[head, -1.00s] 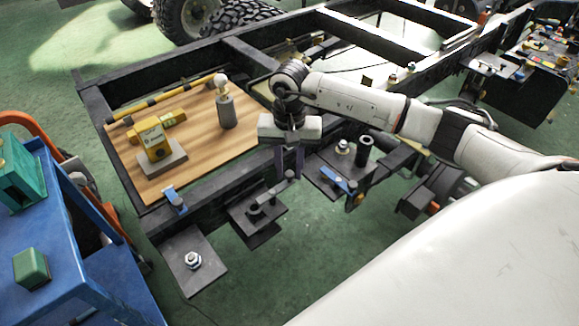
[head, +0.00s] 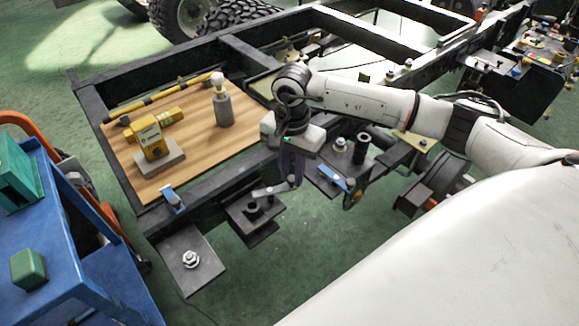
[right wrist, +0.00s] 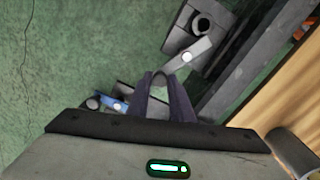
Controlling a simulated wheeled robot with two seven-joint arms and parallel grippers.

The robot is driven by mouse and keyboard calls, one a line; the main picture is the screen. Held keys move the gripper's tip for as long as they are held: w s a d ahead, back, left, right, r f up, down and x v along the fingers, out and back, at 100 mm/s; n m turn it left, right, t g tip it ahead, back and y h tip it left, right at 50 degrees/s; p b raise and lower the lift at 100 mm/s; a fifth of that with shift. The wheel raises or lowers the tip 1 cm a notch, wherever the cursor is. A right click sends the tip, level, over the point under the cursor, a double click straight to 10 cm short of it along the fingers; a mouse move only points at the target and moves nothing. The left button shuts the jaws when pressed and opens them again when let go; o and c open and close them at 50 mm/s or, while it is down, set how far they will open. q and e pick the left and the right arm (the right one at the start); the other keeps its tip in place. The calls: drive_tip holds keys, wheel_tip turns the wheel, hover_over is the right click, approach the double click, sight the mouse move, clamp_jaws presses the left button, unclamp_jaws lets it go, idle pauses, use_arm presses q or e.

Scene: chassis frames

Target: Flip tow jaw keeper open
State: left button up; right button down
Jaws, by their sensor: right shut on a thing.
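The tow jaw is a dark block on a black bracket plate (head: 262,227), hung on the outer side of the frame rail in the head view. Its keeper is a short grey bar (head: 270,190) sticking out to the right above the jaw. In the right wrist view the keeper (right wrist: 186,54) runs from the jaw block (right wrist: 182,28) down to my fingers. My right gripper (head: 293,182) is shut on the keeper's outer end; its dark fingers (right wrist: 162,82) partly hide that end. My left gripper is not in view.
A bracket with a blue lever (head: 333,177) and a black post stands close right of my gripper. A plate with a bolt (head: 190,259) is lower left. A wooden board (head: 190,150) carries a yellow device (head: 150,138) and a grey cylinder (head: 223,110). A blue cart (head: 80,250) stands left.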

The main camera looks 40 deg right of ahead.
drive_tip(key=s+m, duration=0.1)
drive_tip(key=m, duration=0.1)
drive_tip(key=s+a+m, duration=0.1)
drive_tip(key=m, duration=0.2)
drive_tip(key=shift+s+a+m, duration=0.1)
drive_tip(key=shift+a+m, duration=0.1)
drive_tip(key=shift+m, duration=0.1)
drive_tip(key=m, duration=0.1)
drive_tip(key=a+m, duration=0.1)
drive_tip(key=m, duration=0.1)
drive_tip(key=shift+s+a, duration=0.15)
drive_tip(key=shift+s, duration=0.25)
drive_tip(key=shift+s+a+m+b, duration=0.15)
drive_tip(key=shift+a+m+b, duration=0.3)
drive_tip(key=shift+m, duration=0.75)
drive_tip(key=shift+a, duration=0.1)
drive_tip(key=c, duration=1.6)
unclamp_jaws()
drive_tip(key=shift+o, duration=0.2)
wheel_tip(320, 180, up, 10)
drive_tip(key=r, duration=0.1)
hover_over(287, 190)
drive_tip(key=s+a, duration=0.2)
drive_tip(key=s, duration=0.1)
drive_tip(key=shift+f, duration=0.25)
drive_tip(key=shift+a, duration=0.1)
